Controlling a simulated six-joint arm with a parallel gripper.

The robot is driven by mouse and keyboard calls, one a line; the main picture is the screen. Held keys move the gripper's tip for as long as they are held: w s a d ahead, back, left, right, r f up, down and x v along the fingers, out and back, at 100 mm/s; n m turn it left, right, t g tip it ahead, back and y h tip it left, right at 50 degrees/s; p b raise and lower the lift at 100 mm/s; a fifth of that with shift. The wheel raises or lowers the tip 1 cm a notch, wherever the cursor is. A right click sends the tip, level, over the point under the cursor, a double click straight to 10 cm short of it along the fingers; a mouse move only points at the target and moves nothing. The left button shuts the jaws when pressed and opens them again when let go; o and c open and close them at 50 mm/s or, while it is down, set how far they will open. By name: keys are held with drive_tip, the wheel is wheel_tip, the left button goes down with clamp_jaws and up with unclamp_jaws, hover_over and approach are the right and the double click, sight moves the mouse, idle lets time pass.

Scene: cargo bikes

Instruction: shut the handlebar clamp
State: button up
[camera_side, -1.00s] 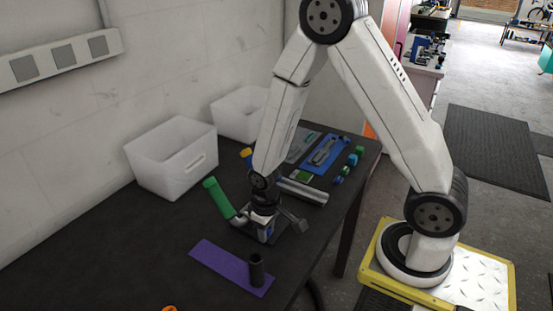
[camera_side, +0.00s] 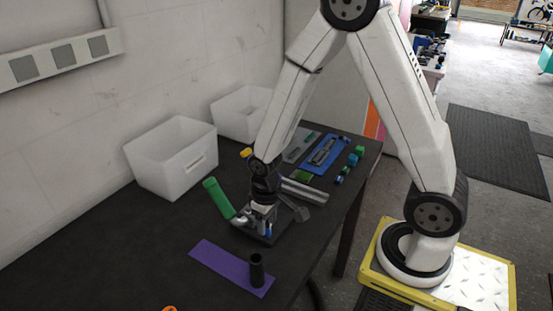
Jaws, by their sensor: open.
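The handlebar clamp (camera_side: 267,229) sits on a dark base plate on the black bench, below the end of my arm. A bar with a green grip (camera_side: 218,197) reaches up and left from it. A grey lever-like piece (camera_side: 298,211) sticks out to the right of the clamp. My gripper (camera_side: 262,212) is open and points down right over the clamp. It hides much of the clamp, and I cannot tell whether its fingers touch it or whether the clamp is open.
A purple mat (camera_side: 215,262) with an upright black cylinder (camera_side: 256,271) lies in front. White bins (camera_side: 172,160) stand along the wall. A silver bar (camera_side: 303,190), a blue tray (camera_side: 326,154) with tools and several small coloured blocks lie behind. The left bench is clear.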

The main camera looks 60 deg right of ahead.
sight(268, 230)
drive_tip(key=shift+r, duration=0.55)
drive_tip(key=shift+r, duration=0.15)
drive_tip(key=shift+r, duration=1.35)
drive_tip(key=shift+r, duration=0.1)
drive_tip(key=s+r+t, duration=0.2)
drive_tip(key=s+r, duration=0.1)
drive_tip(key=r, duration=0.2)
drive_tip(key=shift+s+t, duration=0.3)
drive_tip(key=shift+s, duration=0.1)
idle(1.3)
